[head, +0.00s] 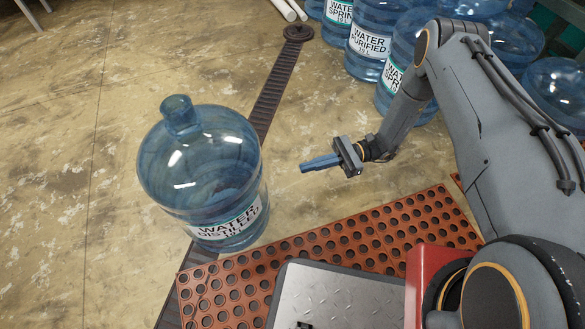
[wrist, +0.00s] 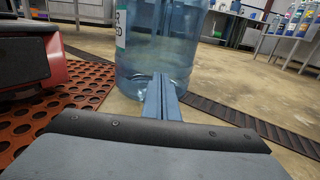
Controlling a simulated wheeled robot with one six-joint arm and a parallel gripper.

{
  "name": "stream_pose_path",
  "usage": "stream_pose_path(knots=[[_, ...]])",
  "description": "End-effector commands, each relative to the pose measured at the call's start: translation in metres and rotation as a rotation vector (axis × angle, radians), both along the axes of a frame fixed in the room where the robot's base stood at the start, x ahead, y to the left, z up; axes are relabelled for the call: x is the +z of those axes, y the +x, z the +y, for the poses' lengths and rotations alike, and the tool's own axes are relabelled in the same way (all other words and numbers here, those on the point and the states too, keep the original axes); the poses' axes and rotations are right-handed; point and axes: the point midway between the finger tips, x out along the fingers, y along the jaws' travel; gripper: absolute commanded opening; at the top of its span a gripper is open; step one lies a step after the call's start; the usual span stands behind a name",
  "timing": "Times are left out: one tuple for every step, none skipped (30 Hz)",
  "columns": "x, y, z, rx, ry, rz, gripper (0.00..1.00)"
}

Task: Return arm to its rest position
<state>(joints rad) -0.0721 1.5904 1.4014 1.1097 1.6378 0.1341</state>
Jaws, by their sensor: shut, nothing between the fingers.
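My gripper (head: 318,163) reaches out to the left from my arm in the head view. Its blue fingers are closed together and hold nothing. In the wrist view my gripper (wrist: 161,82) points at a large blue water jug. That jug (head: 200,165), labelled "WATER DISTILLED", stands upright on the floor left of my gripper, with a visible gap between them in the head view. In the wrist view the jug (wrist: 160,45) is straight ahead, its lower part partly behind the fingers.
Several blue jugs (head: 371,40) stand at the top right, behind my arm. An orange perforated mat (head: 330,238) lies on the floor in front of my base. A dark drain strip (head: 275,85) crosses the floor. Bare floor (head: 70,200) is open to the left.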

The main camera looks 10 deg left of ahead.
Motion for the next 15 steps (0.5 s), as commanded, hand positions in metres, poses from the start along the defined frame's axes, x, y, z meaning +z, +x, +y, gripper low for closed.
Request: stream_pose_path(knots=[[0.001, 0.004, -0.008, -0.002, 0.001, -0.001, 0.0], [0.0, 0.006, -0.011, -0.002, 0.001, -0.001, 0.0], [0.0, 0.008, -0.015, -0.001, 0.001, -0.001, 0.0], [0.0, 0.01, -0.017, -0.001, 0.001, -0.001, 0.0], [0.0, 0.012, -0.02, -0.001, 0.0, 0.0, 0.0], [0.0, 0.013, -0.022, 0.0, 0.0, 0.0, 0.0], [0.0, 0.014, -0.024, 0.0, 0.0, 0.0, 0.0], [0.0, 0.014, -0.025, 0.0, 0.0, 0.0, 0.0], [0.0, 0.015, -0.026, 0.001, 0.0, 0.0, 0.0], [0.0, 0.015, -0.027, 0.001, 0.0, 0.0, 0.0], [0.0, 0.016, -0.027, 0.001, 0.0, 0.0, 0.0], [0.0, 0.016, -0.027, 0.001, 0.0, 0.0, 0.0], [0.0, 0.016, -0.027, 0.001, 0.0, 0.0, 0.0], [0.0, 0.016, -0.027, 0.001, 0.0, 0.0, 0.0], [0.0, 0.016, -0.027, 0.001, 0.0, 0.0, 0.0]])
